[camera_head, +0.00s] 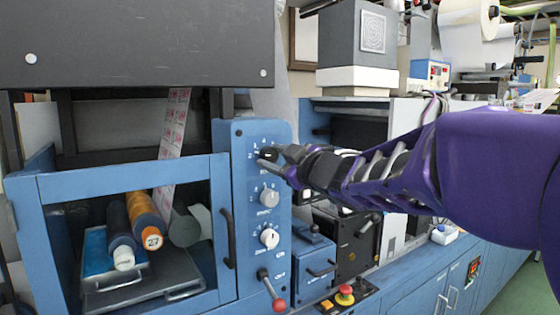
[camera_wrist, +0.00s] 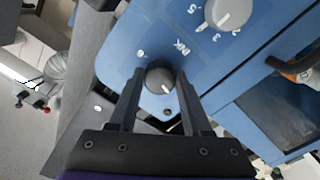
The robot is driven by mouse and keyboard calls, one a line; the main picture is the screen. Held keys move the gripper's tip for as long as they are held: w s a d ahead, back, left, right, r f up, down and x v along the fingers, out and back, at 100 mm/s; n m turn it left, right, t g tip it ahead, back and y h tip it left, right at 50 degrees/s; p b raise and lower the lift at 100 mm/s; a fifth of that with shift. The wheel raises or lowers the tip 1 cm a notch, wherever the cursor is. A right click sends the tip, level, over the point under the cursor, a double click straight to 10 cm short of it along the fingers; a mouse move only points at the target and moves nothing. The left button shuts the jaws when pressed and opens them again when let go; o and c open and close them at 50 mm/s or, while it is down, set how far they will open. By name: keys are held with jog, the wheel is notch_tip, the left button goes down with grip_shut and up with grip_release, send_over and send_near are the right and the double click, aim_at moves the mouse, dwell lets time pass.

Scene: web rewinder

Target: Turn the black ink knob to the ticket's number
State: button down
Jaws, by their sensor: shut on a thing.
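The ink knob (camera_wrist: 160,74) is a round dark knob with a white pointer line, beside the letters INK on the blue panel (camera_wrist: 120,62) in the wrist view. The pointer slants toward the lower right of that picture. My gripper (camera_wrist: 161,80) is shut on the knob, one finger on each side; the fingers hide part of the dial numbers. I cannot make out a ticket with a number.
Below on the panel are two pale knobs, a middle one (camera_head: 269,197) and a lower one (camera_head: 269,238), and a red-balled lever (camera_head: 278,304). Left is a blue-framed window with a black handle (camera_head: 227,238); an orange roll (camera_head: 150,222) behind it bears a 27.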

jog(key=shift+n, duration=0.4)
jog(key=shift+c, duration=1.7)
grip_release()
